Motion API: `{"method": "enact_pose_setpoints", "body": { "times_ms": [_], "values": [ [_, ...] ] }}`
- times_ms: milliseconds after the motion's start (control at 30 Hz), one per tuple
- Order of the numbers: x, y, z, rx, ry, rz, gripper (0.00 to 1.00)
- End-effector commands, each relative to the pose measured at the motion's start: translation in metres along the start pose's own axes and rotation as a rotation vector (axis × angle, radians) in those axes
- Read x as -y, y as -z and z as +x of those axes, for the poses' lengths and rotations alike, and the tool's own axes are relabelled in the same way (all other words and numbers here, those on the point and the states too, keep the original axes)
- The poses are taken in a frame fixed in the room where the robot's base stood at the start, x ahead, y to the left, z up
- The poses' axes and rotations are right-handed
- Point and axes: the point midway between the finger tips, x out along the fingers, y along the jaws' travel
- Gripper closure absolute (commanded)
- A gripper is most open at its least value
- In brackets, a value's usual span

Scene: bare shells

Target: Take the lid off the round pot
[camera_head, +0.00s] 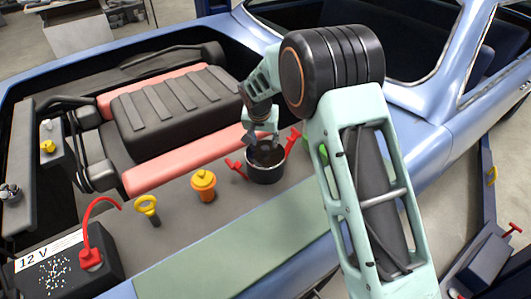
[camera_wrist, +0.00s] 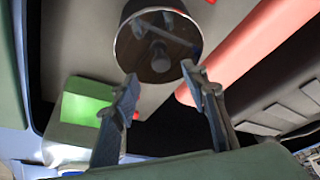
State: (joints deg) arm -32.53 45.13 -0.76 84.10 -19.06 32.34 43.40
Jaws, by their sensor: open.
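The round pot (camera_head: 266,176) is dark with a thin bright rim and red handles. It stands on the grey deck under my gripper, and the arm hides part of its top. In the wrist view the pot's lid (camera_wrist: 132,48) is a dark, shiny disc inside the rim, with a small knob (camera_wrist: 160,60) near its middle. My gripper (camera_head: 262,142) is above the pot, pointing down. In the wrist view its fingers (camera_wrist: 160,76) are spread wide and empty, at the near side of the lid. I cannot tell the exact height above the knob.
An orange canister (camera_head: 203,187) and a yellow ring-topped piece (camera_head: 148,207) stand left of the pot. A green block (camera_wrist: 88,100) is close beside it. A red rail (camera_head: 180,165) runs behind. A 12 V battery (camera_head: 65,258) is at lower left.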

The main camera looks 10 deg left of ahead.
Motion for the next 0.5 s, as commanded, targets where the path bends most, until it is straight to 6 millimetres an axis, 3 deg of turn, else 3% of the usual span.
{"method": "enact_pose_setpoints", "body": {
  "times_ms": [500],
  "values": [
    [0.002,0.002,0.047,-0.001,0.000,-0.001,0.59]
  ]
}}
